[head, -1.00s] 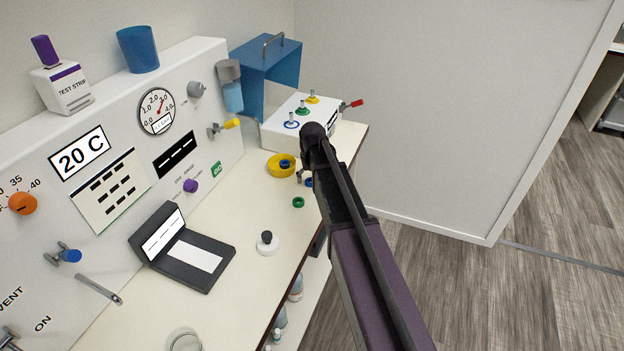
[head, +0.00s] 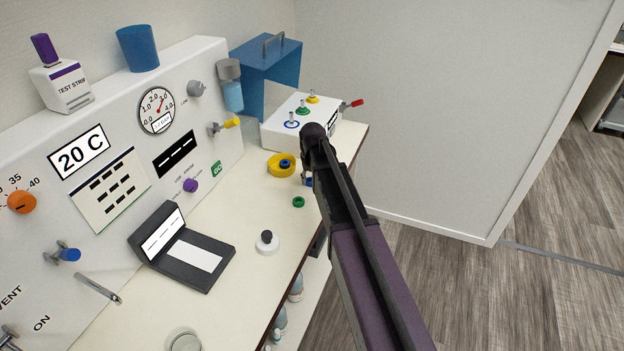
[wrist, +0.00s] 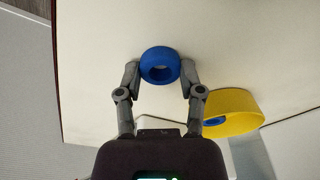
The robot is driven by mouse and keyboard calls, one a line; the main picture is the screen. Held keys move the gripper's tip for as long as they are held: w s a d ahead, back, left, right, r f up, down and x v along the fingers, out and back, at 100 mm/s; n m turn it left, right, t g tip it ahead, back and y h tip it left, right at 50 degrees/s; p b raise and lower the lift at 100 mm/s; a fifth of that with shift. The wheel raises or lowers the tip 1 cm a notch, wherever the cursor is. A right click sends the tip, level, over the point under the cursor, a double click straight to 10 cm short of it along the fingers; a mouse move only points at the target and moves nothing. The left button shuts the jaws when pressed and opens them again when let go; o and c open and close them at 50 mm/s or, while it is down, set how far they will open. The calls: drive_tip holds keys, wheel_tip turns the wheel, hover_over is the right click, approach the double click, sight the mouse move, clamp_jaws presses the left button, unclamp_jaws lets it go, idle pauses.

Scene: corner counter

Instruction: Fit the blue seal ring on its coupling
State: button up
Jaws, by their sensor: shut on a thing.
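The blue seal ring (wrist: 160,65) sits between the two fingertips of my gripper (wrist: 160,76) in the wrist view. The gripper is shut on its sides, at the counter surface; I cannot tell whether the ring is lifted. In the head view only a bit of the ring (head: 309,183) shows, the rest being hidden by my arm. On the white box (head: 275,135) at the back, a coupling post (head: 291,120) stands inside a blue circle. Posts with green (head: 303,109) and yellow (head: 313,98) stand behind it.
A yellow round piece with a blue centre (head: 275,170) lies just left of my gripper. A green ring (head: 299,202) and a black-knobbed white piece (head: 267,243) lie nearer. A red-handled valve (head: 352,104) sticks out of the box's right side. The counter's front edge runs close by.

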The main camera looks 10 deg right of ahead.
drive_tip(key=shift+r, duration=0.1)
drive_tip(key=shift+w+r+p, duration=0.1)
drive_tip(key=shift+r+p, duration=1.3)
drive_tip(key=shift+p, duration=0.1)
